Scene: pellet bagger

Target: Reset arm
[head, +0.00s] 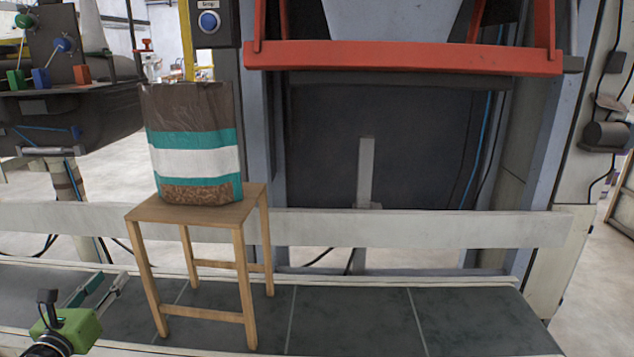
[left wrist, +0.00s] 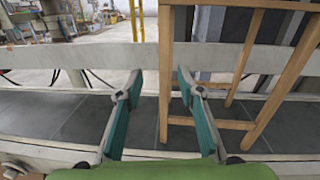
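My left gripper (head: 100,290) is at the lower left of the head view, low over the conveyor and left of the wooden stool. My right gripper does not show in either view.
A brown, teal and white pellet bag (head: 195,145) stands upright on the wooden stool (head: 240,205). A red frame (head: 400,58) hangs above. The conveyor right of the stool is clear.

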